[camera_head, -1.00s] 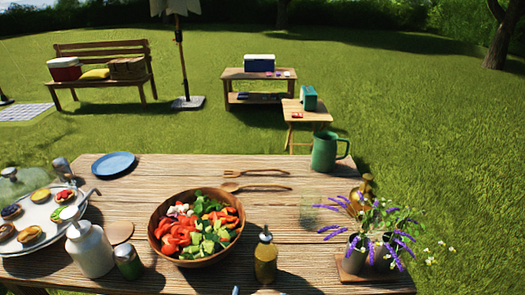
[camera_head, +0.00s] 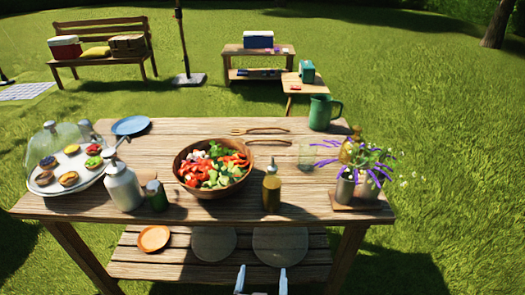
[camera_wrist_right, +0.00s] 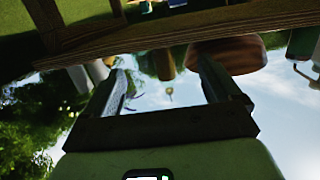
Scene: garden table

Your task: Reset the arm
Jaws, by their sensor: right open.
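My right gripper (camera_head: 262,280) shows at the bottom edge of the head view, in front of the wooden table (camera_head: 130,205) and below its top. Its two fingers stand apart with nothing between them. In the right wrist view the open fingers (camera_wrist_right: 165,85) point toward the table's edge (camera_wrist_right: 120,50), and the picture appears upside down, with sky below. The wooden bowl (camera_wrist_right: 228,52) shows beyond the fingertips there. My left gripper is in neither view.
On the table stand a salad bowl (camera_head: 213,168), an oil bottle (camera_head: 271,188), a white dispenser (camera_head: 122,188), a pastry tray (camera_head: 68,178), a green mug (camera_head: 321,112) and flower pots (camera_head: 366,186). The lower shelf (camera_head: 180,270) holds an orange plate (camera_head: 153,239). Grass is clear at right.

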